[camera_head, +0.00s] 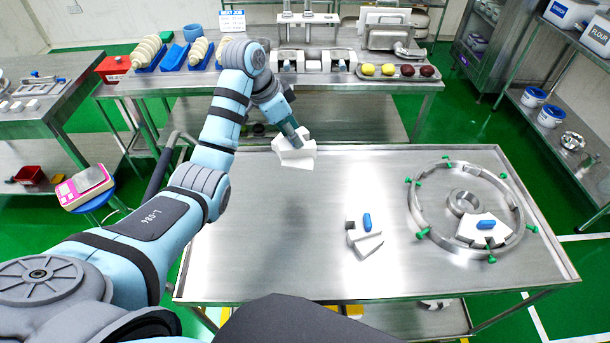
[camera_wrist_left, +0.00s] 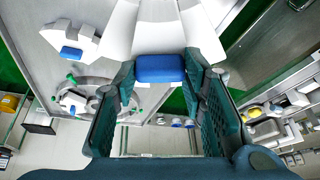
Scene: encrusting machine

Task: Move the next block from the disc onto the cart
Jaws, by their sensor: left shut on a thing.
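My left gripper (camera_head: 292,140) is shut on the blue handle (camera_wrist_left: 160,68) of a white wedge block (camera_head: 296,154), at the far left edge of the steel cart top (camera_head: 270,230). Whether this block touches the top, I cannot tell. A second white block (camera_head: 364,243) with a blue handle lies mid-cart; it also shows in the wrist view (camera_wrist_left: 68,38). The disc, a grey ring with green knobs (camera_head: 412,215), lies at the right. A third white block (camera_head: 470,231) with a blue handle sits inside its near side. My right gripper is not in view.
A grey hub ring (camera_head: 463,203) lies inside the disc. A back table (camera_head: 300,81) holds trays, fruit and a machine just beyond the cart. Shelves (camera_head: 560,125) stand at the right. The cart's near left and far middle are clear.

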